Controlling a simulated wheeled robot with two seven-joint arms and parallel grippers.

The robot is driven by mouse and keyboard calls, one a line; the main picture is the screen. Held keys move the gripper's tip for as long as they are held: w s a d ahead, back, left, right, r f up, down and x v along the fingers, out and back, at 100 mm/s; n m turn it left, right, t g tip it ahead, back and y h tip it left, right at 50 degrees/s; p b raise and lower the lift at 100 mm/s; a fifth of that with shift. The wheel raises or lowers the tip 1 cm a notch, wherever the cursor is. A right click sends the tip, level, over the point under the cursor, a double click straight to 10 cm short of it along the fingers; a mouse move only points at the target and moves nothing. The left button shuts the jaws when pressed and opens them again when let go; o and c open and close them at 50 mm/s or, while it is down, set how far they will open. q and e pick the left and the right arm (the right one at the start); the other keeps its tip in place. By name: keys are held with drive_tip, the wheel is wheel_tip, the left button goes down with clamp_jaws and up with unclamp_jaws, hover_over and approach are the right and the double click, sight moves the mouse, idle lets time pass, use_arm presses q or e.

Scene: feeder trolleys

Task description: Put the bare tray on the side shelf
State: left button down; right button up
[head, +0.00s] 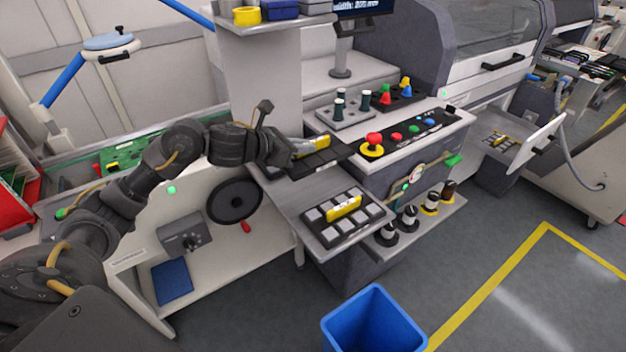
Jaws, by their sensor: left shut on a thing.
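A second dark tray (347,237) with several grey blocks and a yellow handle rests at the front of that shelf. My right gripper is not in view.
A control panel (420,128) with a red knob and buttons stands right of the held tray. Several black and white spools fill a lower shelf (450,213). A blue bin (372,322) stands on the floor in front.

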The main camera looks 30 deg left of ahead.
use_arm(q)
wheel_tip(320, 180, down, 10)
drive_tip(key=shift+r, duration=0.2)
idle(0.3)
drive_tip(key=shift+f, duration=0.15)
drive_tip(key=shift+f, duration=0.1)
drive_tip(key=c, duration=1.5)
unclamp_jaws()
